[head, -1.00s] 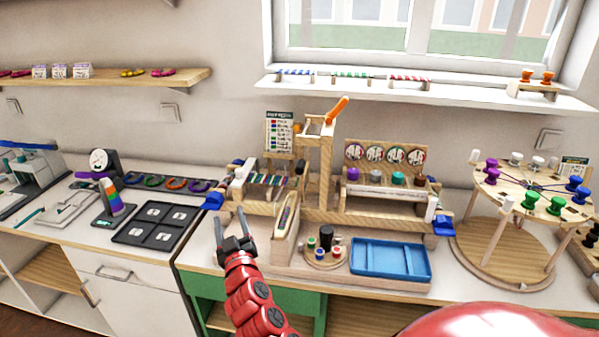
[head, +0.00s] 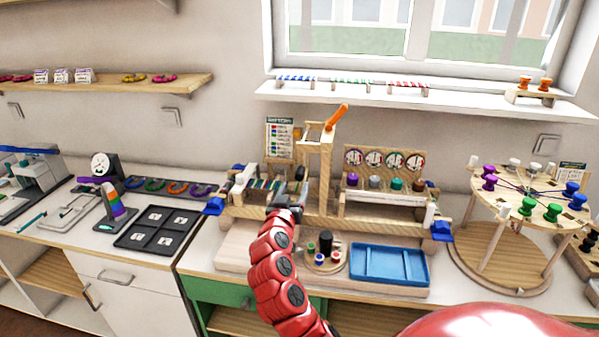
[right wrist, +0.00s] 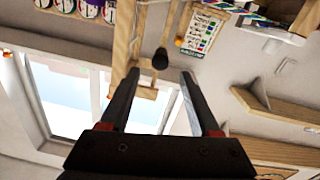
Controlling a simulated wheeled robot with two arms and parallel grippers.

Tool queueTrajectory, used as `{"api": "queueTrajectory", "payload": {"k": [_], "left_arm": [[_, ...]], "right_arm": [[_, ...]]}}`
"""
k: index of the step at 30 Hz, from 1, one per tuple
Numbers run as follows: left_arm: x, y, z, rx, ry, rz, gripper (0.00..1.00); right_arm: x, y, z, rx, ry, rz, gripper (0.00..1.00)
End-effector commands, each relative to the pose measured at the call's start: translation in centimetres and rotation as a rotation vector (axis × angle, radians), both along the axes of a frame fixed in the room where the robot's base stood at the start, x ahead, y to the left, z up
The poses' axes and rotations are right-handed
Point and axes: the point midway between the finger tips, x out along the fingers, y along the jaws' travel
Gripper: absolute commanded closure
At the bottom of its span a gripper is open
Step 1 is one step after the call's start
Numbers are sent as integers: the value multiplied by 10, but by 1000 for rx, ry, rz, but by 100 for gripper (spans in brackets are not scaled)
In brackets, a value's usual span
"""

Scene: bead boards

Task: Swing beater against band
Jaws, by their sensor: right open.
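My right gripper (head: 291,190) is at the left part of a wooden rig, in front of its upright post (head: 325,175). The right wrist view shows its two dark fingers (right wrist: 157,88) apart, with a dark rounded knob (right wrist: 160,59) between or beyond them; contact cannot be told. I cannot tell for sure whether this knob belongs to the beater. An orange handle (head: 337,117) slants up from the top of the post. Coloured bands (head: 262,184) stretch across the left of the rig, partly behind my gripper. My left gripper is not in view.
A blue tray (head: 389,264) and a round holder with small coloured pegs (head: 324,258) lie in front of the rig. A colour chart (head: 280,138) stands behind the bands. A round pegged table (head: 530,195) is at the right, a black tray (head: 157,228) at the left.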

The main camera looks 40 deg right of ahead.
Motion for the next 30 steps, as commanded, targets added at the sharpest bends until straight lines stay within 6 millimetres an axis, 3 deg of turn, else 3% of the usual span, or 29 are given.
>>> {"api": "queueTrajectory", "payload": {"k": [4,12,26,30], "left_arm": [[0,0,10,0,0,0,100],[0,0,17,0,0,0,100],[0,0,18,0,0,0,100],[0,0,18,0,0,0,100]], "right_arm": [[18,-24,2,2,2,-3,37],[40,-50,2,0,-2,0,37],[46,-57,0,0,0,3,37],[46,-57,0,0,0,3,60]]}}
